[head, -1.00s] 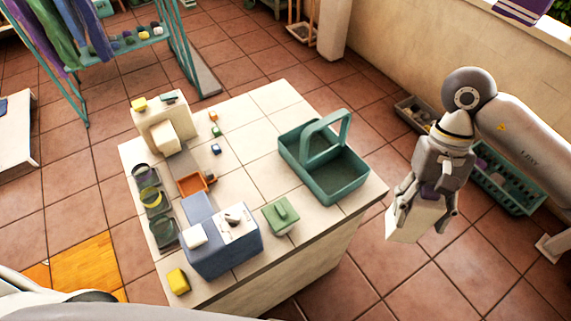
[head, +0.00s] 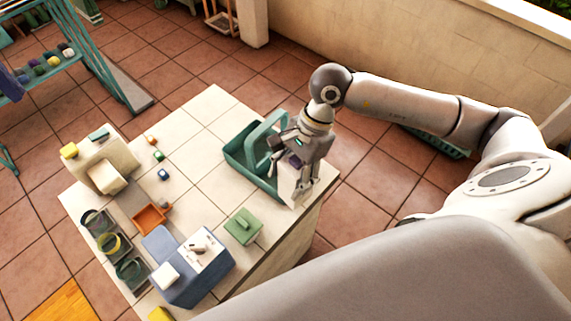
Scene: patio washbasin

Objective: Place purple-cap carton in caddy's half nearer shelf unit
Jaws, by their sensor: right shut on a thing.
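My right gripper (head: 297,183) is shut on a white carton (head: 288,187) whose purple cap (head: 295,160) shows between the fingers. The carton hangs roughly upright at the right end of the teal caddy (head: 238,160), overlapping it in the head view. I cannot tell whether it is over the rim or just beside it. The caddy stands on the tiled counter with its handle (head: 263,133) raised across the middle. The gripper and carton hide the caddy's right part. My left gripper is not in view.
A teal rack (head: 100,60) with several coloured items stands at the upper left. On the counter are a green box (head: 243,226), a blue box (head: 205,275), an orange tray (head: 151,217), a beige dispenser (head: 103,165) and several small blocks.

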